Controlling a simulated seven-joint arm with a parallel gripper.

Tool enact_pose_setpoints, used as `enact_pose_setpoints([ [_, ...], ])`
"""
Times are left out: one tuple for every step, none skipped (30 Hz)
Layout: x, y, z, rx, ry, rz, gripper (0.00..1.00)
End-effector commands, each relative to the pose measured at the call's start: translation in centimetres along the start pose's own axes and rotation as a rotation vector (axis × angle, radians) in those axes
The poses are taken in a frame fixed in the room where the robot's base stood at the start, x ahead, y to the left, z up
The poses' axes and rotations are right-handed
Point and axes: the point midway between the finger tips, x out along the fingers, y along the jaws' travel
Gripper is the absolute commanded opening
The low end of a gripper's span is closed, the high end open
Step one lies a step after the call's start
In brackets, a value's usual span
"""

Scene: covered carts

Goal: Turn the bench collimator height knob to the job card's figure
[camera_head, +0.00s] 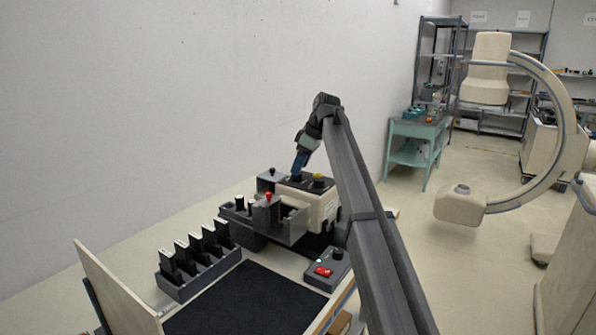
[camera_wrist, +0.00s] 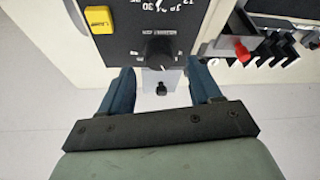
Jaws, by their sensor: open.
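The bench collimator is a cream box (camera_head: 327,207) with a black top panel on the bench. In the wrist view its panel (camera_wrist: 120,45) carries a black knob (camera_wrist: 158,47) with a white pointer mark and an arc of white figures, partly cut off at the top edge and too small to read surely. My gripper (camera_wrist: 160,68) is open, its two blue fingers apart at either side of the knob's line; I cannot tell how far above the panel they are. In the head view my gripper (camera_head: 299,165) is over the panel and hides the knob. I cannot make out a job card.
A yellow button (camera_wrist: 100,20) sits beside the knob. A red-topped lever (camera_wrist: 242,52) stands at the box's side. A rack of black upright pieces (camera_head: 190,265), a dark mat (camera_head: 245,300) and a control box with red buttons (camera_head: 327,268) share the bench.

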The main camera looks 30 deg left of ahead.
Motion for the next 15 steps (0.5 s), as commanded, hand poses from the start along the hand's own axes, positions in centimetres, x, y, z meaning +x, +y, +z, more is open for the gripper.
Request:
enact_pose_setpoints([
  [0.8, 0.0, 0.1, 0.0, -0.001, -0.001, 0.63],
  [1.1, 0.0, 0.1, 0.0, -0.001, -0.001, 0.63],
  [1.4, 0.0, 0.0, 0.0, -0.001, -0.001, 0.63],
  [1.7, 0.0, 0.0, 0.0, 0.0, -0.001, 0.63],
  [1.9, 0.0, 0.0, 0.0, 0.0, 0.0, 0.63],
  [2.1, 0.0, 0.0, 0.0, 0.0, 0.0, 0.63],
  [2.3, 0.0, 0.0, 0.0, 0.0, 0.0, 0.63],
  [2.4, 0.0, 0.0, 0.0, 0.0, 0.0, 0.63],
  [2.5, 0.0, 0.0, 0.0, 0.0, 0.0, 0.63],
  [2.6, 0.0, 0.0, 0.0, 0.0, 0.0, 0.63],
  [2.6, 0.0, 0.0, 0.0, 0.0, 0.0, 0.63],
  [2.7, 0.0, 0.0, 0.0, 0.0, 0.0, 0.63],
  [2.7, 0.0, 0.0, 0.0, 0.0, 0.0, 0.63],
  [2.7, 0.0, 0.0, 0.0, 0.0, 0.0, 0.63],
  [2.7, 0.0, 0.0, 0.0, 0.0, 0.0, 0.63],
])
